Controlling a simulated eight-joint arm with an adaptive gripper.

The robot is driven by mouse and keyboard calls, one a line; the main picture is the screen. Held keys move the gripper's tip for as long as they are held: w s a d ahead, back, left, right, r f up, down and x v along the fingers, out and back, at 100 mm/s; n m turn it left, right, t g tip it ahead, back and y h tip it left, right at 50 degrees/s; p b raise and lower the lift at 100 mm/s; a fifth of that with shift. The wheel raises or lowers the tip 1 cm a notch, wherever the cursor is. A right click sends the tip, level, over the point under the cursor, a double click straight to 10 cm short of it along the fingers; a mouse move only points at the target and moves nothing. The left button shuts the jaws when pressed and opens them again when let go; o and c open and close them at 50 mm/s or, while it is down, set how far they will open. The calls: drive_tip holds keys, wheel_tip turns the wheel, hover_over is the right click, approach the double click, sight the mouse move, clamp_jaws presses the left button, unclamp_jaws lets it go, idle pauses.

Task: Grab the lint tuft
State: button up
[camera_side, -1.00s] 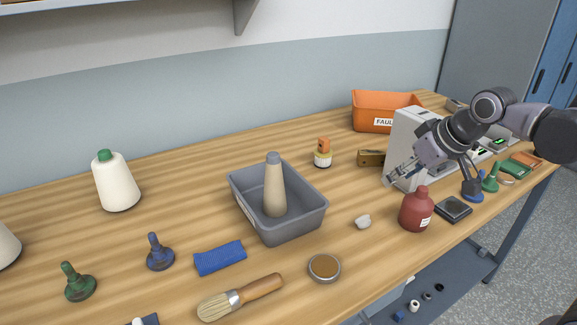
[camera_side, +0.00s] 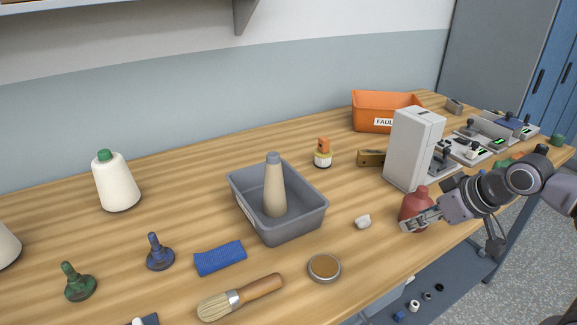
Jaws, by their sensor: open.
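The lint tuft (camera_side: 363,221) is a small whitish lump. It lies on the wooden table to the right of the grey tray and to the left of the red bottle. My gripper (camera_side: 405,226) is open at the right, in front of the red bottle (camera_side: 418,200) in the picture. Its fingertips point left toward the tuft and are apart from it. Whether the gripper touches the bottle I cannot tell.
A grey tray (camera_side: 297,229) holds a beige cone. A round tin (camera_side: 324,267) and a brush (camera_side: 240,297) lie nearer the front. A white-grey box (camera_side: 408,150) stands behind the bottle. Bare table surrounds the tuft.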

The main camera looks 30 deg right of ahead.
drive_tip(key=shift+o, duration=0.4)
idle(0.4)
drive_tip(key=m+g, duration=0.7)
drive_tip(key=m, duration=1.4)
hover_over(364, 216)
drive_tip(key=f, duration=0.4)
drive_tip(key=shift+s+d+f, duration=0.15)
drive_tip(key=shift+s+d, duration=0.1)
drive_tip(key=shift+s, duration=0.05)
drive_tip(key=shift+w+a+f, duration=0.15)
drive_tip(key=shift+f, duration=1.15)
drive_tip(key=shift+w+a+f, duration=0.1)
drive_tip(key=shift+w+f, duration=0.05)
drive_tip(key=shift+f, duration=1.15)
drive_tip(key=c, duration=0.8)
